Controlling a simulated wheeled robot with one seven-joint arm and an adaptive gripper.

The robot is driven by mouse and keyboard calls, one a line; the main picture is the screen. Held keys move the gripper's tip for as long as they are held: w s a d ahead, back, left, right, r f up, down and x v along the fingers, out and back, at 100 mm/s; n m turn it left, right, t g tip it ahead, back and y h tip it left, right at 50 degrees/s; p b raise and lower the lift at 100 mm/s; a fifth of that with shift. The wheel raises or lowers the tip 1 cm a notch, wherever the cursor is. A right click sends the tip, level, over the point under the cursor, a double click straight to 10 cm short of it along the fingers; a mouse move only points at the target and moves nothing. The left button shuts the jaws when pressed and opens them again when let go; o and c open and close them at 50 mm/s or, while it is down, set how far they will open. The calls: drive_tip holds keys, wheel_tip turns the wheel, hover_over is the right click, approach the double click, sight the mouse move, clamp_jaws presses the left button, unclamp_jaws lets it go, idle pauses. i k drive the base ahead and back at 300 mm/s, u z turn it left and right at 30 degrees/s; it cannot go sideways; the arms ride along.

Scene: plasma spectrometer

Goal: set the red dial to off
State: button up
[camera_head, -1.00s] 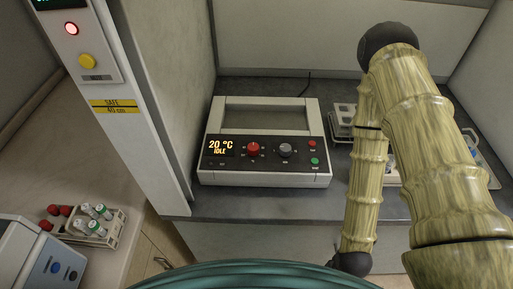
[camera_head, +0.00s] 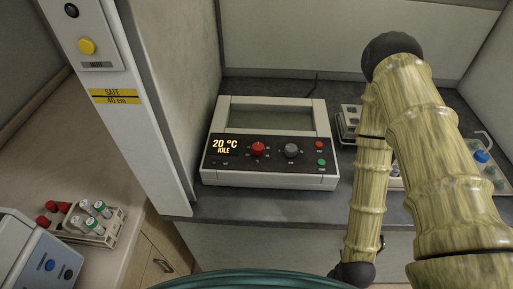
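The red dial (camera_head: 258,148) is on the dark front panel of a white bench device (camera_head: 215,176), left of a grey dial (camera_head: 291,150). Its pointer seems to point up, but the marks around it are too small to read. The device's display (camera_head: 225,146) reads 20 °C and IDLE in orange. My arm, with a bamboo-like look, is folded at the right of the view, well apart from the dial. My gripper does not show in this view.
The device stands on a grey bench between side walls. Right of it, a rack (camera_head: 347,122) is partly behind my arm. A white pillar with a yellow button (camera_head: 87,46) stands left. A tube rack (camera_head: 112,232) with red- and green-capped tubes is lower left. The bench before the dial is clear.

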sight(258, 149)
drive_tip(key=u, duration=0.55)
drive_tip(key=k, duration=0.65)
drive_tip(key=u, duration=1.35)
drive_tip(key=k, duration=1.3)
drive_tip(key=z, duration=0.25)
drive_tip(key=i, duration=0.5)
